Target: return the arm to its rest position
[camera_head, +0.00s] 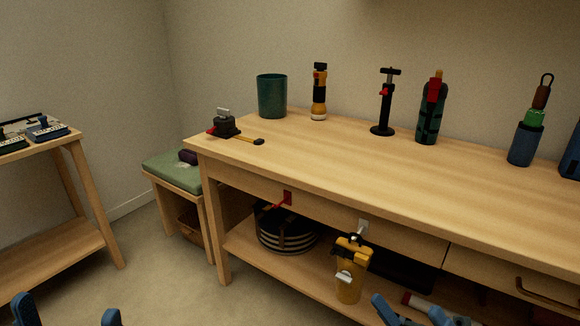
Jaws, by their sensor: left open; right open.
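My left gripper (66,314) shows only as two blue fingertips at the bottom left edge. They stand wide apart over the floor with nothing between them. My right gripper (412,316) shows in part at the bottom edge, right of centre, in front of the workbench's lower shelf. Its blue fingertips are apart, and I see nothing held. The rest of both arms is out of the picture.
A wooden workbench (330,158) fills the right side, with several tools along its back. A green-cushioned stool (172,168) and a side table (78,138) stand left. Floor between is clear.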

